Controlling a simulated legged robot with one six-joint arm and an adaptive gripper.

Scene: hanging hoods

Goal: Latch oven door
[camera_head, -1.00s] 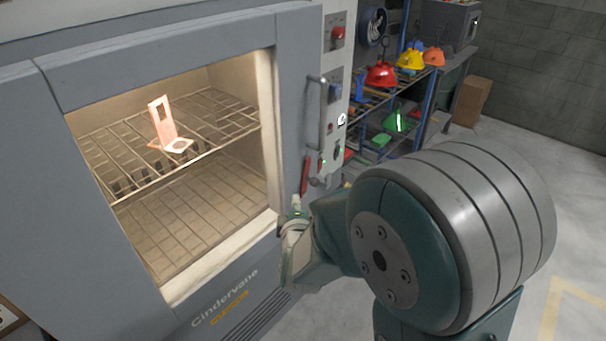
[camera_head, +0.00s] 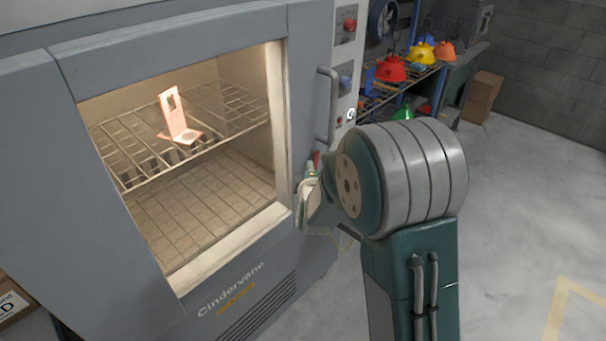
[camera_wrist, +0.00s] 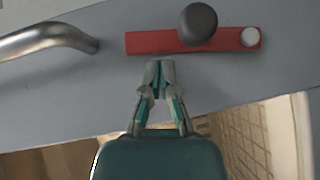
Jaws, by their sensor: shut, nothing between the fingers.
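The grey oven door (camera_head: 180,60) has a large window and a vertical bar handle (camera_head: 327,105); the handle's end also shows in the wrist view (camera_wrist: 50,38). The red latch bar (camera_wrist: 155,42) lies on the grey door surface in the wrist view, with a dark round knob (camera_wrist: 198,23) and a pale round pivot at its right end. In the head view only a sliver of the red latch (camera_head: 317,159) shows above my gripper. My gripper (camera_wrist: 160,66) is shut and empty. Its tips are just below the red bar in the wrist view; whether they touch cannot be told.
An orange-pink bracket (camera_head: 178,118) stands on a wire rack (camera_head: 215,130) behind the window. A control panel (camera_head: 347,60) with a red button is right of the door. Shelves with coloured hoods (camera_head: 392,70) stand behind. The floor (camera_head: 510,220) at right is open.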

